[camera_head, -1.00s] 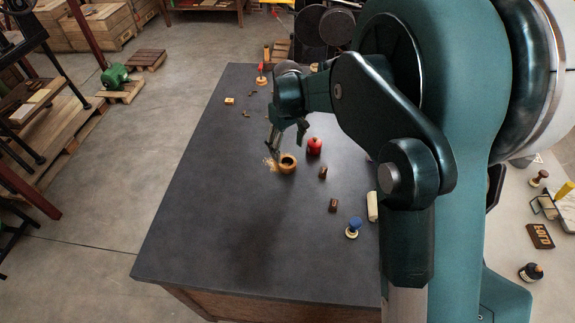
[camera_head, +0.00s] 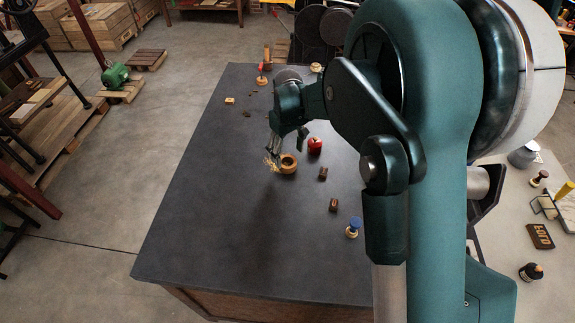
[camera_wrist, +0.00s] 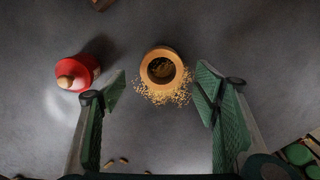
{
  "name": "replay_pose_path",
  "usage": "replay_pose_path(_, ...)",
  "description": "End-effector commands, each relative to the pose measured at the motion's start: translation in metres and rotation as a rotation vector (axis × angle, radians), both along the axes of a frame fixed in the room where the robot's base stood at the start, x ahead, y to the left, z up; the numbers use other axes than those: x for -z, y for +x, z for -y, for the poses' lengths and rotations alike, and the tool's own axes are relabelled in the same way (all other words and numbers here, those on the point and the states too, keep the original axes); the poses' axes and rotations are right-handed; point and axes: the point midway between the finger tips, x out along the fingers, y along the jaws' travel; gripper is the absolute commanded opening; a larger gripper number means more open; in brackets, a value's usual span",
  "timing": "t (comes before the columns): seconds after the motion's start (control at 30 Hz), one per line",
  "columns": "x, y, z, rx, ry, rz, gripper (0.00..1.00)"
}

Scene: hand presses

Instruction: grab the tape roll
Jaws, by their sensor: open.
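The tape roll (camera_head: 288,164) looks like a short tan-orange ring with a dark hole, lying flat on the dark table. Pale crumbs lie around its near side in the wrist view, where the roll (camera_wrist: 163,67) sits near the top centre. My gripper (camera_head: 276,156) is open and empty, above and beside the roll in the head view. In the wrist view its two green-padded fingers (camera_wrist: 160,90) stand wide apart, left and right of the roll's line. The roll appears just beyond the fingertips, roughly centred, and neither finger visibly touches it. Its underside is hidden.
A red pot-like thing with a wooden knob (camera_wrist: 76,72) stands close to the left finger; it also shows in the head view (camera_head: 315,146). Two brown blocks (camera_head: 323,174) and a blue-knobbed stamp (camera_head: 353,227) stand nearer. The table's (camera_head: 215,225) left and front areas are clear.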

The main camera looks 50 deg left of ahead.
Motion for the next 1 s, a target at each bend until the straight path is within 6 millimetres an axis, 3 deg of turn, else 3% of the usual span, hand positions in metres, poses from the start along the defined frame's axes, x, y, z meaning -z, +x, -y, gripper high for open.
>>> replay_pose_path(0.5, 0.047, -0.002, 0.002, 0.0, 0.0, 0.0, 0.61)
replay_pose_path(1.0, 0.05, -0.002, 0.002, 0.0, 0.0, 0.0, 0.61)
